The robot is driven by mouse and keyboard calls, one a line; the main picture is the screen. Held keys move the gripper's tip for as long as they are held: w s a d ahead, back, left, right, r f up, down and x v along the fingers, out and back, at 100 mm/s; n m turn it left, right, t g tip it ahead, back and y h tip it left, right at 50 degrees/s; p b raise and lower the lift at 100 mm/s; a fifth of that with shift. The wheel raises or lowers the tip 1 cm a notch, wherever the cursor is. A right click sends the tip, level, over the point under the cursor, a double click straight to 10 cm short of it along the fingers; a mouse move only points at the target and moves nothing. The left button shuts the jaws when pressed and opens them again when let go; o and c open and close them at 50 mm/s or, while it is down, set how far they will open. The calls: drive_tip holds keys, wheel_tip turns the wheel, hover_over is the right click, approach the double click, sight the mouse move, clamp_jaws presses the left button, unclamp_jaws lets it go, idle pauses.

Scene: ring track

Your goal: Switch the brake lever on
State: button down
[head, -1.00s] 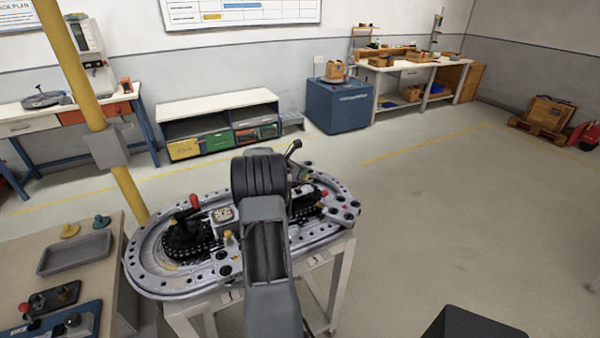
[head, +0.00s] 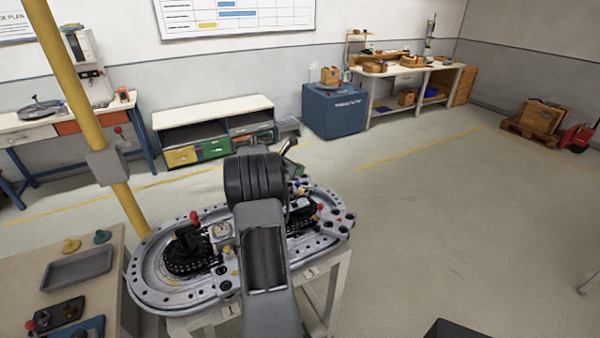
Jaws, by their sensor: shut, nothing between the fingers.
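The grey ring track (head: 145,283) stands on a light-framed stand in front of me. A lever with a red grip (head: 194,217) rises from a black mount on its left part. A second red knob (head: 319,195) shows on its right part. I cannot tell from this view which one is the brake lever, or its setting. My arm covers the middle of the track. My gripper is hidden behind the arm links; a small dark piece juts out past the arm at the upper right, and I cannot tell what it is.
A yellow pole (head: 85,105) with a grey box rises left of the track. A side table with a grey tray (head: 78,268) stands at the lower left. A low shelf, a blue cabinet (head: 335,112) and a workbench line the back wall.

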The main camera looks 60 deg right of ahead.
drive_tip(key=shift+a+r, duration=0.15)
drive_tip(key=shift+r, duration=0.65)
drive_tip(key=a+f+m+t+y, duration=0.1)
drive_tip(key=a+f+m+y, duration=0.4)
drive_tip(key=a+m, duration=0.7)
drive_tip(key=a+r+t+y+b, duration=0.1)
drive_tip(key=a+r+t+y, duration=0.1)
drive_tip(key=a, duration=1.2)
drive_tip(key=a+r+m+t+y+b, duration=0.1)
drive_tip(key=a+r+t+y, duration=0.1)
drive_tip(key=a, duration=1.2)
drive_tip(key=a+r+t+y+b, duration=0.1)
drive_tip(key=a+r+t, duration=0.3)
drive_tip(key=a, duration=1)
drive_tip(key=shift+s+a+m+t+y, duration=0.2)
drive_tip(key=shift+m+t+y, duration=0.1)
drive_tip(key=shift+t+y, duration=0.3)
